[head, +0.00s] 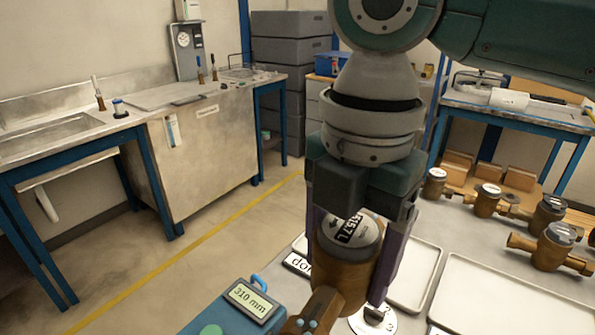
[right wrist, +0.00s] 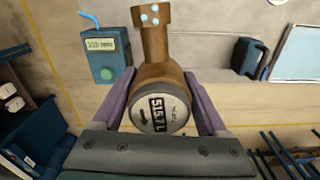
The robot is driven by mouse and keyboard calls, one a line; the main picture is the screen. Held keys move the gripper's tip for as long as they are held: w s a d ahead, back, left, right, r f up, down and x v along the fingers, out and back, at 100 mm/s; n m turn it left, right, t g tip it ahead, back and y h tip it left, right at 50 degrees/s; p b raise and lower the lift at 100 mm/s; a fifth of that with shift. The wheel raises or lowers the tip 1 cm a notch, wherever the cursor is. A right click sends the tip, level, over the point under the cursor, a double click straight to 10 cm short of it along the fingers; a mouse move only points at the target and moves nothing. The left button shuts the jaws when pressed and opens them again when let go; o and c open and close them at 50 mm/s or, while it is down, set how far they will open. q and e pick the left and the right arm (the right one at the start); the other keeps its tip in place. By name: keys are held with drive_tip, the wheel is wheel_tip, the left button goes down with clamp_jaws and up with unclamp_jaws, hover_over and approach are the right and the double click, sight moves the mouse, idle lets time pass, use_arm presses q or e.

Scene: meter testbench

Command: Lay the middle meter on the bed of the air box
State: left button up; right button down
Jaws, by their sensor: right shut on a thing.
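My right gripper (head: 352,268) is shut on a brass meter (head: 342,262), one finger on each side of its round body. The meter's white dial faces up, and one pipe end points toward the front of the head view. In the right wrist view the meter (right wrist: 160,80) sits between the fingers, its dial near the palm. A teal box (head: 235,308) with a display reading 310 mm stands at the left of the meter, apart from it. It also shows in the right wrist view (right wrist: 107,62). Which part is the bed is unclear. My left gripper is not in view.
Several other brass meters (head: 549,250) stand on the grey table at the right. Pale trays (head: 500,300) lie in front of them. A white round label (head: 375,322) lies under the gripper. A steel cabinet (head: 205,150) and sink bench (head: 50,140) stand across the floor.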

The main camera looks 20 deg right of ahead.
drive_tip(key=s+a+f+n+b, duration=0.1)
drive_tip(key=f+n+b, duration=0.1)
drive_tip(key=f+n, duration=0.3)
drive_tip(key=s+a+f+n+b, duration=0.1)
drive_tip(key=f+n+b, duration=0.2)
drive_tip(key=f+n, duration=0.3)
drive_tip(key=s+a+f+n+b, duration=0.1)
drive_tip(key=f+n+b, duration=0.1)
drive_tip(key=f+n, duration=0.4)
drive_tip(key=shift+s+f+b, duration=0.25)
drive_tip(key=shift+f+b, duration=0.05)
drive_tip(key=shift+f, duration=0.2)
drive_tip(key=shift+w, duration=0.1)
drive_tip(key=shift+f, duration=0.2)
idle(0.3)
drive_tip(key=shift+f, duration=0.25)
drive_tip(key=shift+f+b, duration=0.2)
drive_tip(key=shift+b, duration=0.15)
drive_tip(key=shift+f, duration=0.2)
